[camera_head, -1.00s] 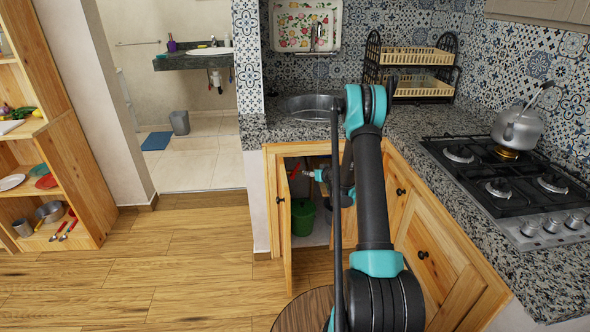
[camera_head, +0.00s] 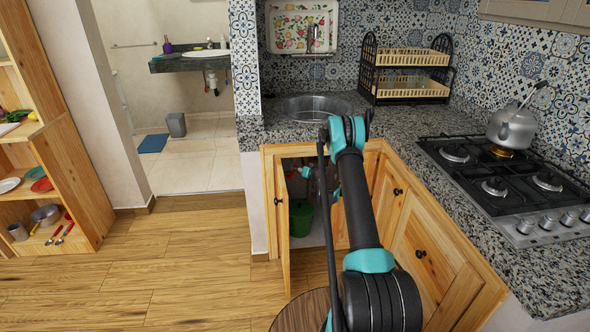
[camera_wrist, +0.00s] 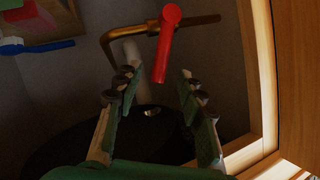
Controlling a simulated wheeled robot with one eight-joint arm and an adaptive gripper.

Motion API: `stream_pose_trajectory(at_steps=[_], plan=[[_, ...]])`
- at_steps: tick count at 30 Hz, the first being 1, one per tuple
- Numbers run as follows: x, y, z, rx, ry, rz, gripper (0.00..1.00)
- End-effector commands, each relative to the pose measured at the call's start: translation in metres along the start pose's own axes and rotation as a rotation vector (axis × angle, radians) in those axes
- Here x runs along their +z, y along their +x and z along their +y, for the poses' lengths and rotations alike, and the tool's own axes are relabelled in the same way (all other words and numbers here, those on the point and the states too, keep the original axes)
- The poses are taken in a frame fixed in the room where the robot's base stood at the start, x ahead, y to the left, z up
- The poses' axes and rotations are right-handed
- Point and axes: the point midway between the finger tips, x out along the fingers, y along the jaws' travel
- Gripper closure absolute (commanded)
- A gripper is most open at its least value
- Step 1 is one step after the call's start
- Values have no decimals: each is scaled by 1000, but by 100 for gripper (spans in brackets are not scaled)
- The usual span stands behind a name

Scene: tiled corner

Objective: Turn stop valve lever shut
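The red valve lever (camera_wrist: 163,50) shows in the wrist view. It points down in the picture from its round upper end, in front of a brass pipe (camera_wrist: 125,32). My gripper (camera_wrist: 158,78) is open, with one finger on each side of the lever's lower end in the picture. A gap shows on both sides. I cannot tell whether the lever's tip is between the fingers in depth. In the head view my arm reaches into the open cabinet under the sink, and the valve there is too small and shadowed to read.
The open cabinet door (camera_head: 283,225) stands to the left of my arm. A green bin (camera_head: 301,218) is on the cabinet floor. The wooden cabinet frame (camera_wrist: 261,75) is close on the right in the wrist view. The granite counter (camera_head: 395,125) lies above.

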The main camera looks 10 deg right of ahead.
Motion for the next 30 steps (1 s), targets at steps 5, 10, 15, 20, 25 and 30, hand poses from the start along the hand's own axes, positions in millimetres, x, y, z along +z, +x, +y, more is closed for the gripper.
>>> stream_pose_trajectory(at_steps=[5,10,15,20,25,30], plan=[[0,30,0,0,1,1,61],[0,46,0,0,0,0,61],[0,51,0,0,0,0,61],[0,51,0,1,0,0,61],[0,51,0,1,0,0,76],[0,51,0,1,0,0,97]])
